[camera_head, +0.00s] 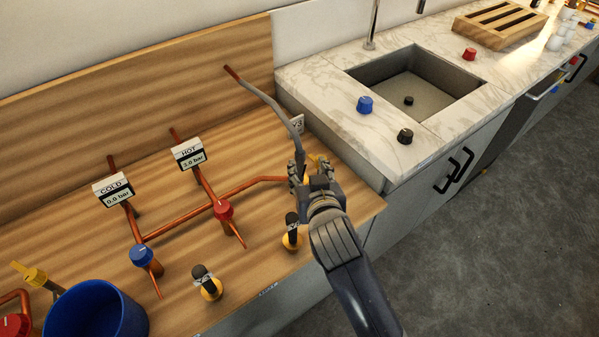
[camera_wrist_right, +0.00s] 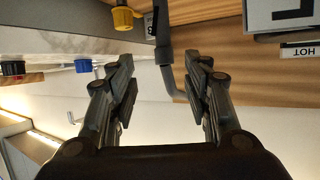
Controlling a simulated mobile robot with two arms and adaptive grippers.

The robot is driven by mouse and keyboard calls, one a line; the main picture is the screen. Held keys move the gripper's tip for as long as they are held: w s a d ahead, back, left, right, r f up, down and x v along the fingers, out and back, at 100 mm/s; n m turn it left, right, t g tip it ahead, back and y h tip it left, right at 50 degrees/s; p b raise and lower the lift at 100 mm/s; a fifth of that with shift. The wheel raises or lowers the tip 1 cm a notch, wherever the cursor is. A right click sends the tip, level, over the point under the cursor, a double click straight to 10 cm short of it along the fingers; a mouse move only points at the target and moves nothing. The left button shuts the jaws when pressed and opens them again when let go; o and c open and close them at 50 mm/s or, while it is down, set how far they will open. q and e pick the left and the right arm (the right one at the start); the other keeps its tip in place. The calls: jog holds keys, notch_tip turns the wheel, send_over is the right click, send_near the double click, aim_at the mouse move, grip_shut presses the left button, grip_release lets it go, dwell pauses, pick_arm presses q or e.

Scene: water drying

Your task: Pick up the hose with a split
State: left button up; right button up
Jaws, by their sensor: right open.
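A grey hose (camera_head: 272,104) runs from a copper stub on the wooden backboard down toward my right gripper. In the right wrist view the hose (camera_wrist_right: 164,60) bends in the gap between the fingers, nearer the right one. My right gripper (camera_head: 311,172) is open over the right part of the wooden bench; its fingers also show in the wrist view (camera_wrist_right: 160,80). I cannot tell whether it touches the hose. The hose's lower end is hidden behind the gripper in the head view. I cannot make out a split. My left gripper is not in view.
Copper pipes (camera_head: 180,226) with red (camera_head: 224,209) and blue (camera_head: 142,256) valves, HOT (camera_head: 188,153) and COLD (camera_head: 112,189) gauges, and yellow-based black fittings (camera_head: 208,283) crowd the bench. A blue bucket (camera_head: 137,315) stands at lower left. A marble counter (camera_head: 322,75) with sink lies right.

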aim_at(301, 157)
jog(key=x, duration=0.3)
jog(key=shift+w+f, duration=0.1)
jog(key=shift+w, duration=0.2)
jog(key=shift+w+a+p, duration=0.2)
jog(key=shift+w+p, duration=0.15)
jog(key=shift+w, duration=0.05)
jog(key=x, duration=0.3)
jog(key=shift+a+p, duration=0.25)
jog(key=shift+p, duration=0.15)
jog(key=shift+w+a+f, duration=0.1)
jog(key=shift+w+f, duration=0.1)
jog(key=shift+w, duration=0.35)
grip_shut()
